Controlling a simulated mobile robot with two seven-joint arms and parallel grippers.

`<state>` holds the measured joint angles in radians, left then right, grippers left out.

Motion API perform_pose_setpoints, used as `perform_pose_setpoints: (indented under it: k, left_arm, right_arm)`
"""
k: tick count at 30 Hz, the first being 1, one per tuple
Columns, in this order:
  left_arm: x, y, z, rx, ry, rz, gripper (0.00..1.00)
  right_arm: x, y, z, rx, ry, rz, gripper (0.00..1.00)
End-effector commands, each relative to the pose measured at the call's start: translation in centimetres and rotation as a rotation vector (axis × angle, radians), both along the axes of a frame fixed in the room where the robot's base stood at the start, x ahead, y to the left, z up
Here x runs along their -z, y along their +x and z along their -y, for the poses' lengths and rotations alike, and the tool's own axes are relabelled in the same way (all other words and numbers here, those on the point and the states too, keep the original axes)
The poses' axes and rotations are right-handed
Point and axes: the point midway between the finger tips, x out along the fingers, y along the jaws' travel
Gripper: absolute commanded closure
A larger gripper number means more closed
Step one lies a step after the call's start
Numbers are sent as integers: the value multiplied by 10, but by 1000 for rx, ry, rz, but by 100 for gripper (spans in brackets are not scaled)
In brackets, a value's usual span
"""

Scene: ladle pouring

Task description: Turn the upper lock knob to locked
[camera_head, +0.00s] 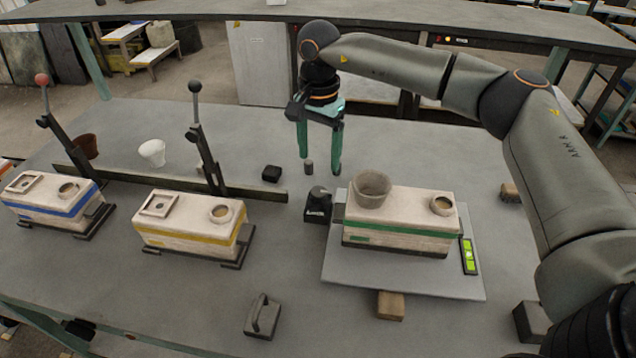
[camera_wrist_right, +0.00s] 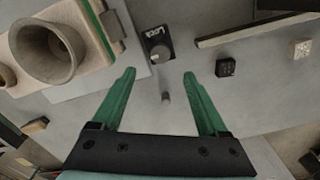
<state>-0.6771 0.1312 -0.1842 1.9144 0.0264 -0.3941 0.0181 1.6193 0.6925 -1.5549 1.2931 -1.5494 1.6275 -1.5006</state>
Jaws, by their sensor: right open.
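A black lock block with a round dark knob (camera_head: 318,194) on top stands left of the green-striped mould box in the head view. The knob (camera_wrist_right: 160,53) also shows in the right wrist view, with "Lock" lettering beside it. A pale mark is on the knob; which setting it points to I cannot tell. My right gripper (camera_head: 320,167) has green fingers pointing down behind the lock block, apart from the knob. In the right wrist view its open fingers (camera_wrist_right: 159,75) are empty, with the knob beyond the tips. I see only one lettered lock knob. My left gripper is out of view.
A small grey cylinder (camera_head: 308,167) stands near my right fingers. A small black block (camera_head: 271,173) is left of them. The green-striped mould box (camera_head: 400,224) with a grey cup (camera_head: 372,189) sits on a plate (camera_head: 350,273). A long dark rail (camera_head: 258,194) runs left.

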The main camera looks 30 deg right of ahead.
Motion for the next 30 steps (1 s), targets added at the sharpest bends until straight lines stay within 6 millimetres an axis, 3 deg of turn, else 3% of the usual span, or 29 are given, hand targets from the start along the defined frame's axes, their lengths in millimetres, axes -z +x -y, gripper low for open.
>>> perform_pose_setpoints:
  k: [6, 13, 26, 30]
  left_arm:
    - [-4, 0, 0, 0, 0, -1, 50]
    - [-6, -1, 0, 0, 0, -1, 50]
    - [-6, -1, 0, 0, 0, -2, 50]
    - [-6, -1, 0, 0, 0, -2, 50]
  right_arm:
    - [47, -1, 0, 0, 0, -4, 23]
    - [81, -1, -1, 0, 2, -2, 23]
    - [92, 0, -1, 0, 2, 0, 23]
    - [92, 0, -1, 0, 2, 0, 38]
